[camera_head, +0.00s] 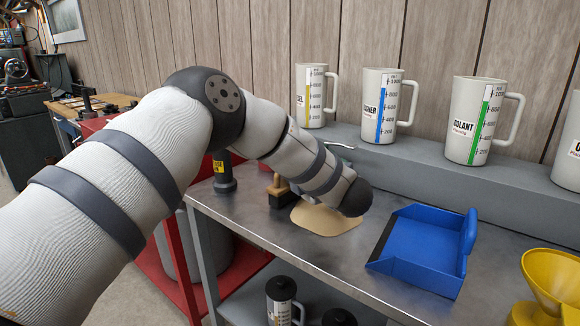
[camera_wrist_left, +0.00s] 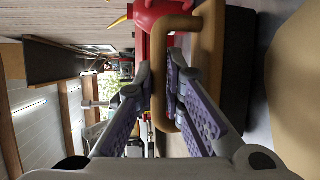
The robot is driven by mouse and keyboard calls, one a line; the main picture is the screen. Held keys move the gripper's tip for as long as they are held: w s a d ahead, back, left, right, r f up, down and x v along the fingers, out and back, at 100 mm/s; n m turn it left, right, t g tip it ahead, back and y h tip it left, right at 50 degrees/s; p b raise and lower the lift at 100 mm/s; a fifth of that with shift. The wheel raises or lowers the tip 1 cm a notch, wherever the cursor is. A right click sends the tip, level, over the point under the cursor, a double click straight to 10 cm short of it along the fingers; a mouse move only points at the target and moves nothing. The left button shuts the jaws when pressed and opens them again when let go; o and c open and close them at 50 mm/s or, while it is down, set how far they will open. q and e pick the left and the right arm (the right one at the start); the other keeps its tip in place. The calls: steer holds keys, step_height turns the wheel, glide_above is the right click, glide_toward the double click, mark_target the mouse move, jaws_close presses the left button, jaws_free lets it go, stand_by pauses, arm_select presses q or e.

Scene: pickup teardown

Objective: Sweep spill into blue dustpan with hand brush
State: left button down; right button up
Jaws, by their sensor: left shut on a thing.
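The tan spill (camera_head: 327,220) lies flat on the metal bench top, and its edge also shows at the right of the left wrist view (camera_wrist_left: 295,90). The hand brush (camera_head: 280,192) has a tan handle and dark bristles and stands at the spill's left edge, partly hidden by my arm. In the left wrist view, my left gripper (camera_wrist_left: 158,68) is shut on the brush's tan looped handle (camera_wrist_left: 188,24). In the head view my left gripper is mostly hidden behind my forearm. The blue dustpan (camera_head: 425,240) sits to the right of the spill, its dark lip facing left. My right gripper is out of view.
White measuring mugs (camera_head: 387,100) stand on a grey ledge (camera_head: 405,158) behind the bench. A yellow funnel (camera_head: 553,280) is at the right front. A dark bottle (camera_head: 224,175) stands left of the brush. Bare bench lies between spill and dustpan.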

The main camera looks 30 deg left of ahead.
arm_select(q)
steer(key=shift+s+d, duration=0.25)
steer(key=shift+d, duration=1.8)
steer(key=shift+s+d, duration=0.2)
steer(key=shift+d, duration=1.85)
steer(key=shift+s+d+f, duration=0.1)
steer(key=shift+s+d, duration=0.05)
steer(key=shift+d, duration=1.4)
steer(key=shift+s+d+f, duration=0.1)
steer(key=shift+s+d, duration=0.05)
steer(key=shift+d, duration=1.35)
steer(key=shift+s+d+r+b, duration=0.15)
steer(key=shift+d+b, duration=0.1)
steer(key=shift+d, duration=1.15)
steer(key=shift+s+d+b, duration=0.15)
steer(key=shift+d+b, duration=0.05)
steer(key=shift+d, duration=1.2)
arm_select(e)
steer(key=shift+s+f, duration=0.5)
arm_select(q)
steer(key=shift+d, duration=0.15)
